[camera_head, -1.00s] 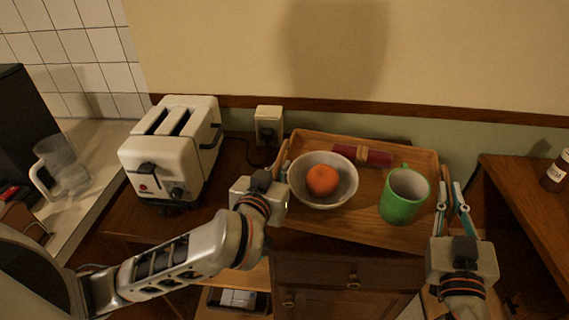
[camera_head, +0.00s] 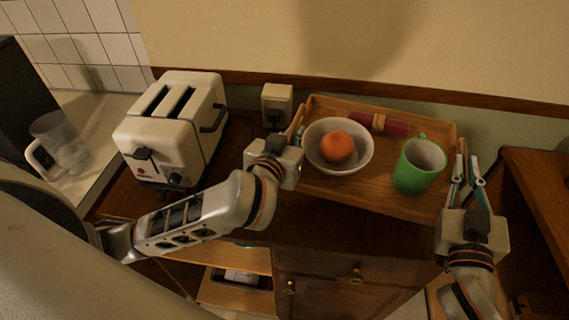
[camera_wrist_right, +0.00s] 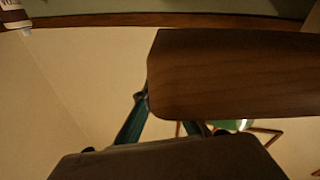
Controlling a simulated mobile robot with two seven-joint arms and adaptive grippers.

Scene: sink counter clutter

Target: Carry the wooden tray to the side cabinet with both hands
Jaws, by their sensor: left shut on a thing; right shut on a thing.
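The wooden tray (camera_head: 390,203) is level at centre right in the head view, with a dark wooden top showing below its front edge. It carries a white bowl (camera_head: 322,160) with an orange (camera_head: 337,146), a red roll (camera_head: 396,128) with a tan band and a green mug (camera_head: 412,176). My left gripper (camera_head: 296,134) is shut on the tray's left end; its fingertips are mostly hidden. My right gripper (camera_head: 468,168) is shut on the right end. In the right wrist view its fingers (camera_wrist_right: 165,118) are at a dark wooden piece (camera_wrist_right: 235,70), apparently the tray's end.
A side cabinet (camera_head: 540,185) with a wooden top stands at the right edge, a gap away from the tray. A white toaster (camera_head: 172,130) stands left of my left gripper. A clear jug (camera_head: 62,140) is at far left. The wall and outlet (camera_head: 277,98) are behind.

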